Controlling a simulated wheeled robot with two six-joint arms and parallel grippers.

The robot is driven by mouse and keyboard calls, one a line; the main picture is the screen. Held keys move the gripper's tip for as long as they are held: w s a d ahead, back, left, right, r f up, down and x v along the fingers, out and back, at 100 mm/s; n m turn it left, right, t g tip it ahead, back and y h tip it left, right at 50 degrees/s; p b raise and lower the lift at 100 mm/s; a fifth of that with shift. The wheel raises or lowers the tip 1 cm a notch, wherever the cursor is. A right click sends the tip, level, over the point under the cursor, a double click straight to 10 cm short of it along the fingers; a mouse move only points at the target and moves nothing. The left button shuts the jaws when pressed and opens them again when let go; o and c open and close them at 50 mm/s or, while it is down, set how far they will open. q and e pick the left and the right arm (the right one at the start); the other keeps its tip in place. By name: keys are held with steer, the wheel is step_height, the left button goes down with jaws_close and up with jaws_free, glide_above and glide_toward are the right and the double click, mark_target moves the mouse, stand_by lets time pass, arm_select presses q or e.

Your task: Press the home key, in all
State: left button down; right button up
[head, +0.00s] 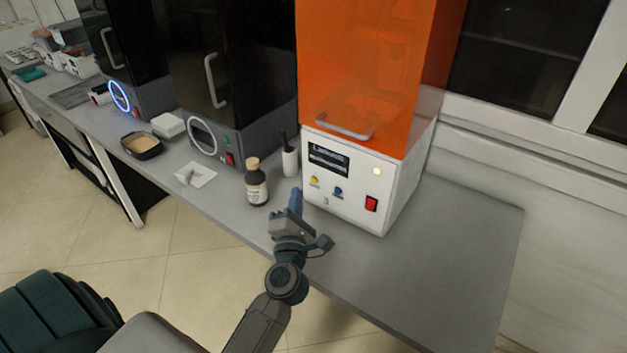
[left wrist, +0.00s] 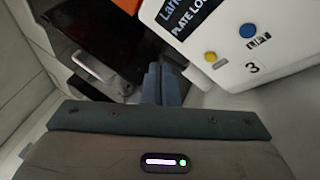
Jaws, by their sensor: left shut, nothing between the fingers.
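The white machine with an orange hood (head: 370,60) stands at the right part of the bench. Its white front panel (head: 335,203) has a dark display (head: 328,158), a yellow key (head: 315,180), a blue key (head: 338,191), a red switch (head: 371,203) and a lit round lamp. In the left wrist view the display (left wrist: 185,18) partly reads "PLATE LO", with the yellow key (left wrist: 210,57) and blue key (left wrist: 247,30) below it. The small key labels are not readable. My left gripper (head: 296,200) is shut and empty, just left of the panel, apart from both keys. My right gripper is not in view.
A brown bottle (head: 256,182) and a white bottle with a dark top (head: 290,160) stand left of the panel. Two dark machines with handles, a tray (head: 142,145) and a white sheet (head: 195,175) are farther left. The bench right of the machine (head: 460,250) is clear.

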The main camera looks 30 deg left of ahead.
mark_target(314, 180)
arm_select(q)
steer(key=a+f+n+g+y, duration=0.1)
steer(key=a+f+n+g, duration=0.2)
steer(key=f+n+g, duration=0.2)
steer(key=shift+w+f+n+g+y, duration=0.2)
steer(key=shift+f+n+g+y, duration=0.15)
steer(key=shift+n, duration=0.75)
steer(key=shift+w+a, duration=0.1)
steer(key=w+b, duration=0.2)
steer(key=w, duration=0.6)
steer(key=shift+w+d+b, duration=0.3)
steer(key=shift+d, duration=0.05)
stand_by(0.4)
stand_by(0.5)
